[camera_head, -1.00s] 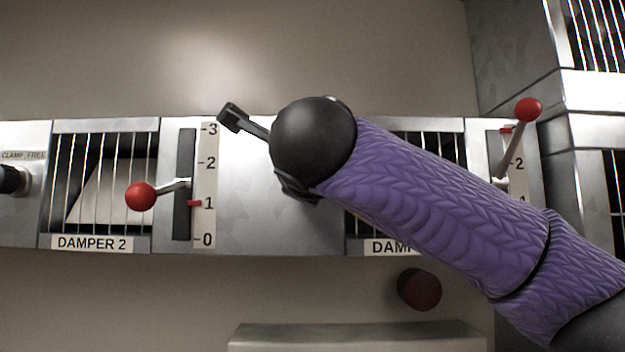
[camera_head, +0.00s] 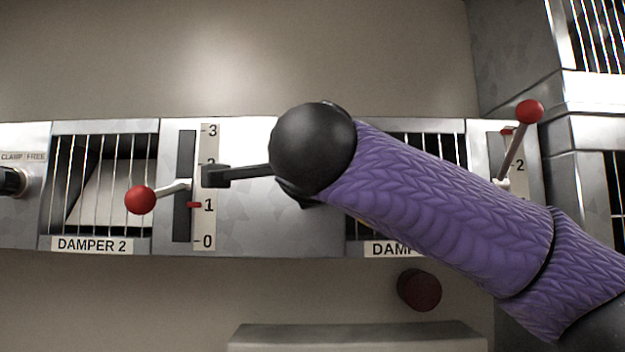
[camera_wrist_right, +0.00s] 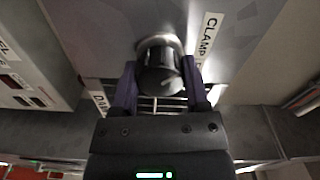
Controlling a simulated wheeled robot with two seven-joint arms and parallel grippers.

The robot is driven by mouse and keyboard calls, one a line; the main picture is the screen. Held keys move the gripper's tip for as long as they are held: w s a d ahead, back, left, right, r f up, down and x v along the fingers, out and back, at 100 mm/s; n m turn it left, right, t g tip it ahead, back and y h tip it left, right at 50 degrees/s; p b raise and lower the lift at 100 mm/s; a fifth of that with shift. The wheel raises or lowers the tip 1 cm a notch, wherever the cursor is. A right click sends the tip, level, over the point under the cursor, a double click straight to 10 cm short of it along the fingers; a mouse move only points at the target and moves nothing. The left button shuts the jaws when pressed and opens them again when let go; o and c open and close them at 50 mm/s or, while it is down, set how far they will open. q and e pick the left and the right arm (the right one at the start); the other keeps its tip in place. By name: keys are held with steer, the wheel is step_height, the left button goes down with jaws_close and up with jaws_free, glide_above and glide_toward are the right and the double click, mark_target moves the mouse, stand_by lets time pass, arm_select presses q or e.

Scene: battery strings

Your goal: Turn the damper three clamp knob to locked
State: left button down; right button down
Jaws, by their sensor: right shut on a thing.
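The damper three clamp knob (camera_wrist_right: 160,76) is a dark round knob on a metal panel in the right wrist view. My right gripper (camera_wrist_right: 160,84) is shut on it, one purple finger on each side. A CLAMP label (camera_wrist_right: 208,38) is beside the knob; the rest of its wording is hidden. In the head view my purple-sleeved right arm and black wrist hide the knob and fingers. The damper three label (camera_head: 386,248) is partly covered by my arm. Its red-balled lever (camera_head: 529,111) stands tilted up at the right. My left gripper is not in view.
The damper 2 grille (camera_head: 104,185) and its red-balled lever (camera_head: 140,200) are to the left, with a bracket on my wrist reaching near its scale (camera_head: 204,228). A CLAMP FREE knob (camera_head: 12,181) is at the far left. A dark red cylinder (camera_head: 419,290) is below the panel.

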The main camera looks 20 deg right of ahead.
steer(key=shift+f, duration=0.1)
stand_by(0.3)
steer(key=shift+c, duration=0.5)
jaws_free()
steer(key=b+v, duration=0.4)
steer(key=v, duration=0.6)
